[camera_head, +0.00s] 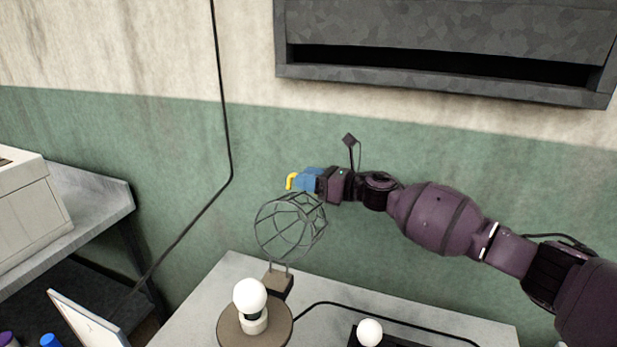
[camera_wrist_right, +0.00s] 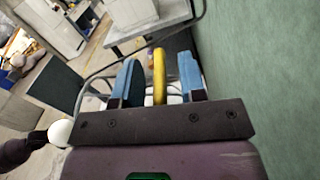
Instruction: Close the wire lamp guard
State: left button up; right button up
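The wire lamp guard (camera_head: 290,228) is a round grey cage. It stands raised on a small block (camera_head: 277,284) at the back of the lamp's round brown base (camera_head: 228,330), tipped away from the white bulb (camera_head: 249,294), which is uncovered. A yellow tab (camera_head: 291,181) shows at the guard's top. My right gripper (camera_head: 304,179) is at this tab, behind and above the cage. In the right wrist view, its two blue fingers (camera_wrist_right: 158,82) stand either side of the yellow tab (camera_wrist_right: 160,68), with gaps on both sides.
The lamp stands on a grey table (camera_head: 215,288) by the green wall. A dark metal hood (camera_head: 445,60) hangs above. A pale box (camera_head: 30,208) sits on the left counter.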

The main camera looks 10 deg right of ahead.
grip_shut()
jog(key=shift+r, duration=0.1)
dwell(0.3)
